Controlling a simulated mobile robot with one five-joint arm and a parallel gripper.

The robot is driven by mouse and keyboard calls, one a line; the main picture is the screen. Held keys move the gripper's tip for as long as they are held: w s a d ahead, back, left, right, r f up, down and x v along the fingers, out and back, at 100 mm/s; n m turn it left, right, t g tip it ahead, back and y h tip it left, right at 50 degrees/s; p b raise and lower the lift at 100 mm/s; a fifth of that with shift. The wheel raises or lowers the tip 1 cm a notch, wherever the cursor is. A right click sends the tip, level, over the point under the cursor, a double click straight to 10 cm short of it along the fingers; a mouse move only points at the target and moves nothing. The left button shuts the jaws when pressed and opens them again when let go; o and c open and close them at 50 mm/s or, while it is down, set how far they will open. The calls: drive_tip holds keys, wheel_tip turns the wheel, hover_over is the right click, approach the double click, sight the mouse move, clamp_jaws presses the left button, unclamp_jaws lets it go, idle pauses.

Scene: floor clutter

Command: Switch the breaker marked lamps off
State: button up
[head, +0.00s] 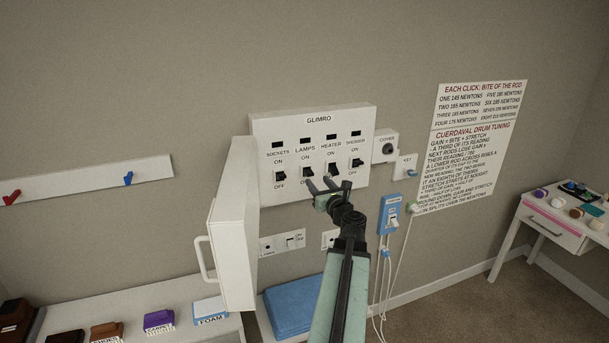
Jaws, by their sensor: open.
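The white breaker panel (312,118) on the wall is headed GLIMRO and carries several black switches in a row. The lamps breaker (307,171) is second from the left, between sockets (279,176) and heater (333,168). ON shows above the lamps lever; the area below it is partly covered by my gripper, and I cannot tell its position surely. My gripper (321,184) is open and empty, just in front of the panel's lower edge, below and right of the lamps lever. Whether it touches the panel cannot be told.
The panel's white door (234,225) stands open on the left, with its handle outward. A COVER button box (386,147), a KEY box (405,167) and a blue switch box (391,214) are to the right. A shelf with labelled blocks (159,321) is lower left.

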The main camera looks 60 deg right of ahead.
sight(311, 175)
drive_tip(key=x, duration=0.7)
drive_tip(key=shift+w+a, duration=0.1)
drive_tip(key=shift+a, duration=0.1)
clamp_jaws()
drive_tip(key=shift+f+b, duration=0.35)
drive_tip(key=shift+b, duration=0.5)
drive_tip(key=t+h+b, duration=0.1)
drive_tip(key=b, duration=0.1)
drive_tip(key=shift+a+f+b, duration=0.1)
drive_tip(key=shift+f+b, duration=0.05)
drive_tip(key=shift+b, duration=0.15)
drive_tip(key=shift+f+t+b, duration=0.3)
drive_tip(key=shift+f+b, duration=0.05)
drive_tip(key=shift+b, duration=0.5)
drive_tip(key=t+h+b, duration=0.1)
drive_tip(key=t+b, duration=0.1)
drive_tip(key=b, duration=0.3)
drive_tip(key=shift+h, duration=0.4)
